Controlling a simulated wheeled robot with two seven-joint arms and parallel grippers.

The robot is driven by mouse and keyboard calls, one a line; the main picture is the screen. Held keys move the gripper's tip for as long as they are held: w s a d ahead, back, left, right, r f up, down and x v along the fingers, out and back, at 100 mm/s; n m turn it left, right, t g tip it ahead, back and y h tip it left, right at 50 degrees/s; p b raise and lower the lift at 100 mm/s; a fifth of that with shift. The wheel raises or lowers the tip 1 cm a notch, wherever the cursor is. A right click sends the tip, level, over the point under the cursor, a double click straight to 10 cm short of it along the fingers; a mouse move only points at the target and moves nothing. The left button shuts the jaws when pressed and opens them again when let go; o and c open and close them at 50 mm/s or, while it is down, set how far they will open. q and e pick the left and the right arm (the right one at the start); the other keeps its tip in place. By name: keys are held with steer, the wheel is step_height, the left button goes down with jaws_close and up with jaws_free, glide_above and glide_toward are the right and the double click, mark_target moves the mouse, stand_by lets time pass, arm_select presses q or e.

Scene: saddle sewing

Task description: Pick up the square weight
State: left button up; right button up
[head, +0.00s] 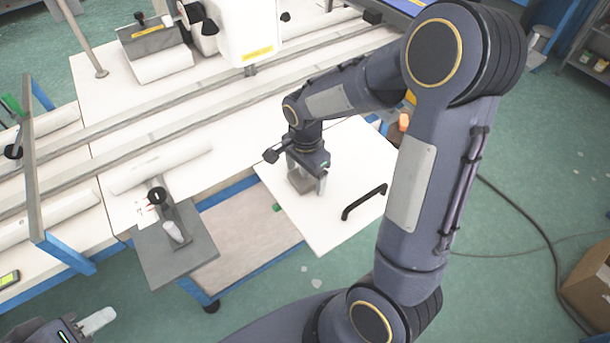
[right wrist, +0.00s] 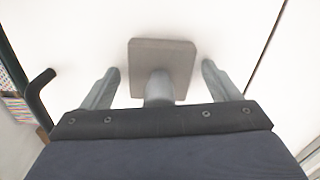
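The square weight is a flat grey-brown plate (right wrist: 172,58) with a rounded grey post (right wrist: 159,88) on it. It lies on a white board, and in the head view (head: 300,182) it is partly hidden by my right gripper. My right gripper (head: 308,182) is directly over it, pointing down. In the right wrist view its two fingers (right wrist: 159,75) stand apart on either side of the post, with a gap on each side. My left gripper (head: 98,321) is at the bottom left of the head view, far from the weight; its opening cannot be made out.
The white board (head: 325,225) carries a black handle (head: 364,202) right of the weight. A sewing machine (head: 245,30) stands behind on the white table. A grey plate with a metal stand (head: 178,225) is to the left. Green floor lies in front.

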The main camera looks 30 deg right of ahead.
steer(key=c, duration=1.5)
steer(key=shift+o, duration=0.2)
steer(key=shift+r, duration=0.1)
